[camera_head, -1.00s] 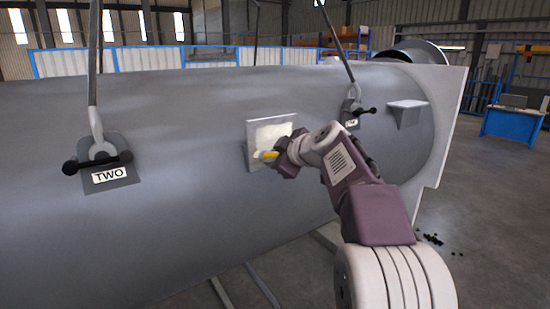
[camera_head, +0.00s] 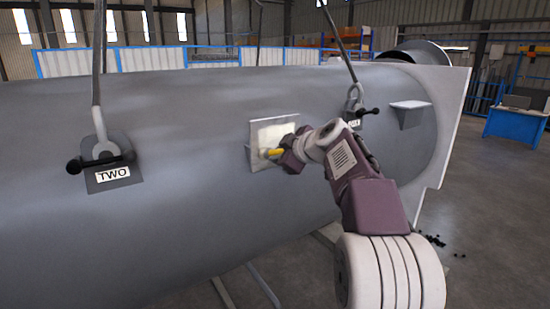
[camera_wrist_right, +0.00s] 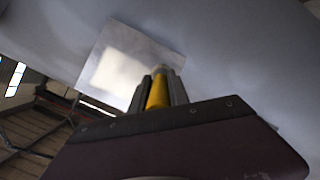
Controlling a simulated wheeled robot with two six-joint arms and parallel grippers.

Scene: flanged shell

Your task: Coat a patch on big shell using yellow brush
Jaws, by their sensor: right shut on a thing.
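The big shell (camera_head: 190,200) is a large grey cylinder lying across the head view. A pale square patch (camera_head: 262,133) with a cream area stands on its side; it also shows in the right wrist view (camera_wrist_right: 105,60). My right gripper (camera_head: 284,153) is shut on the yellow brush (camera_head: 273,153), whose tip is at the lower part of the patch. In the right wrist view the brush (camera_wrist_right: 157,92) sits between the fingers, its tip over the patch's edge area. I cannot tell whether the tip touches. My left gripper is not in view.
A lug plate marked TWO (camera_head: 112,175) with a shackle and sling is at left. Another shackled lug (camera_head: 355,117) and a small bracket (camera_head: 410,113) are to the right of the patch. A blue workbench (camera_head: 515,125) stands far right on open floor.

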